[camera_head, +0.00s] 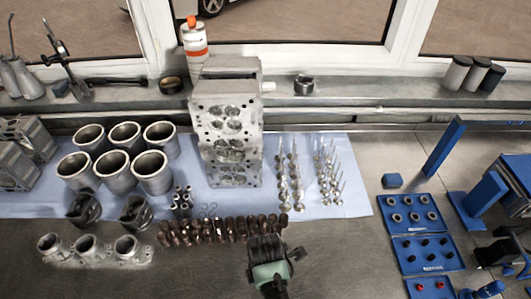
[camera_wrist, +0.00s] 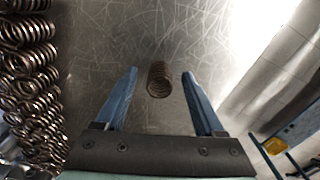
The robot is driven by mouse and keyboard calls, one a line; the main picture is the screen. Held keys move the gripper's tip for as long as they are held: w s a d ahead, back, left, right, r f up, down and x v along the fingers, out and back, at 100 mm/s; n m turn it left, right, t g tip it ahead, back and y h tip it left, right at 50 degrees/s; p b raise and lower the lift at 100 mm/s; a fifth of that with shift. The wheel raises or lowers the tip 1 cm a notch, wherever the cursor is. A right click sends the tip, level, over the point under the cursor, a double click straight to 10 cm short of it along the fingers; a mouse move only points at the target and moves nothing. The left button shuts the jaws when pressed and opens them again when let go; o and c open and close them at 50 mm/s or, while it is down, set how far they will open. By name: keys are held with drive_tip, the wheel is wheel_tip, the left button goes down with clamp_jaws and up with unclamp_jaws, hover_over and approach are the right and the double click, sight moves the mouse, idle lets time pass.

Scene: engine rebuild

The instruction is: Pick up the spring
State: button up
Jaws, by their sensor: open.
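A single coil spring (camera_wrist: 159,80) stands on the scratched metal bench top in the wrist view. It is dark brown metal, and its coils are seen at an angle from above. My gripper (camera_wrist: 160,74) is open, with one blue finger on each side of the spring and a gap on both sides. I cannot tell how far the fingertips are above the bench. In the head view my gripper (camera_head: 267,246) is at the right end of the spring row and its fingers are hidden. I cannot make out the single spring there.
Several more springs (camera_wrist: 30,75) stand close on the left in the wrist view; they form a row (camera_head: 205,231) in the head view. A cylinder head (camera_head: 227,150) and valves (camera_head: 328,175) stand behind on the blue cloth. Blue trays (camera_head: 425,254) lie at the right.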

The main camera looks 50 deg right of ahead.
clamp_jaws()
idle(0.3)
